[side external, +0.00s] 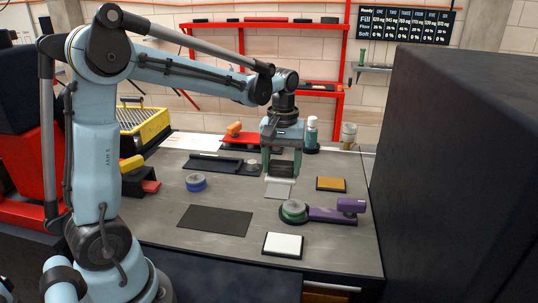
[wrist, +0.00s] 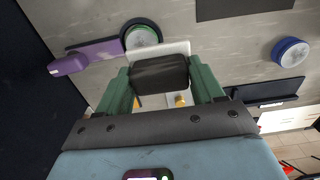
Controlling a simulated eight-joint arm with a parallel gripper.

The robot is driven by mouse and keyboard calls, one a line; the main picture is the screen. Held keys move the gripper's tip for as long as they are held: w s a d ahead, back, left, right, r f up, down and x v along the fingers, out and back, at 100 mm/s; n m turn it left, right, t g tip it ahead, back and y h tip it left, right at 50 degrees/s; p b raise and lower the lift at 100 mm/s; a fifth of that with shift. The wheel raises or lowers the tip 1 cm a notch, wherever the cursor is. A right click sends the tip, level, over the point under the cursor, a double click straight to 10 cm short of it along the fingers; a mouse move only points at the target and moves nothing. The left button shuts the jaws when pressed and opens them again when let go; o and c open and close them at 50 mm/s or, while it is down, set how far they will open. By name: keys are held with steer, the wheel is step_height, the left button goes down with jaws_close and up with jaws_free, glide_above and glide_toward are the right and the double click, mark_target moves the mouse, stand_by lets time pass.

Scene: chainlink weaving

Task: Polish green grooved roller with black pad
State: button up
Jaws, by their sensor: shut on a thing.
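My gripper (side external: 281,171) is shut on a black pad (wrist: 160,76), with a green finger on each side of it in the wrist view. The pad also shows between the fingers in the side view (side external: 281,169). A pale flat plate (side external: 278,190) lies below it; I cannot tell whether the pad touches it. The green grooved roller (side external: 294,208) sits on a dark round base, in front of my gripper in the side view, with a purple clamp-like part (side external: 340,210) to its right. The roller also shows beyond the pad in the wrist view (wrist: 142,37).
An orange pad (side external: 331,184) lies right of my gripper, and a white pad (side external: 283,244) lies nearer the front. A blue roller (side external: 196,183) and a dark mat (side external: 215,220) are to the left. A large dark block (side external: 450,170) stands at the right.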

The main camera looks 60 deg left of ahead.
steer(key=shift+w+f, duration=0.25)
steer(key=shift+w, duration=0.1)
steer(key=shift+f, duration=3)
step_height(320, 180, down, 2)
steer(key=shift+f, duration=0.1)
steer(key=shift+w+d+r, duration=0.25)
steer(key=shift+w+d, duration=0.1)
steer(key=shift+d, duration=0.05)
steer(key=shift+c, duration=0.4)
steer(key=shift+w+d+f, duration=0.1)
steer(key=shift+w+d, duration=1.45)
steer(key=shift+d, duration=0.1)
steer(key=shift+s+a, duration=1.9)
steer(key=shift+a, duration=0.15)
steer(key=shift+r, duration=4.1)
steer(key=shift+s, duration=0.15)
